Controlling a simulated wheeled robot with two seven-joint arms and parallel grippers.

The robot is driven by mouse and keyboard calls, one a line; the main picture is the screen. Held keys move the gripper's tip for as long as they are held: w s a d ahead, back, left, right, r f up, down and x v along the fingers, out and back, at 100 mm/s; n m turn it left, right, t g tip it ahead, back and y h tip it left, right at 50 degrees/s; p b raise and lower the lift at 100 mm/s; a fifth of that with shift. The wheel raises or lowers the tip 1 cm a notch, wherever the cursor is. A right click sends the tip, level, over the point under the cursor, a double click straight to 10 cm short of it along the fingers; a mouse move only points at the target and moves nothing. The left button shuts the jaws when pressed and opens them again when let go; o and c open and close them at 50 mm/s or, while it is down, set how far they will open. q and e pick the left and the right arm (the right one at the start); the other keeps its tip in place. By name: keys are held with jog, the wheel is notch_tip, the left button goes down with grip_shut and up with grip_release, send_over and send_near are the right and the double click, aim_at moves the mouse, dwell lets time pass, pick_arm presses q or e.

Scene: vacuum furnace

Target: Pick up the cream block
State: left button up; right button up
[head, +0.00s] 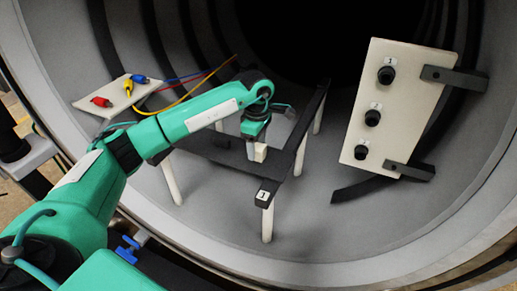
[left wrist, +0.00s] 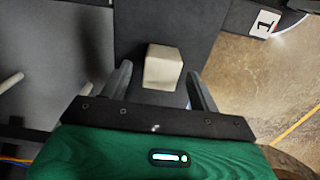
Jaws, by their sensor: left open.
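The cream block (head: 260,152) is a small pale cube on the dark rack (head: 285,160) inside the furnace. In the left wrist view the block (left wrist: 163,67) lies on a dark bar, between the two finger lines and a little toward their tips. My left gripper (head: 256,142) points down at the block in the head view and hides part of it. In the left wrist view the gripper (left wrist: 159,76) is open, with a gap on each side of the block. I cannot tell how far down the fingers reach beside it. My right gripper is not in view.
A pale panel with black knobs (head: 398,105) stands at the right. A pale board (head: 105,93) with coloured plugs and cables sits at the left. The rack has white legs and a label (head: 263,195) on its front corner. The furnace wall curves around.

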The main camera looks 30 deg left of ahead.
pick_arm(q)
jog(key=shift+f, duration=0.6)
jog(key=c, duration=1.1)
jog(key=shift+r, duration=0.1)
jog(key=shift+c, duration=0.2)
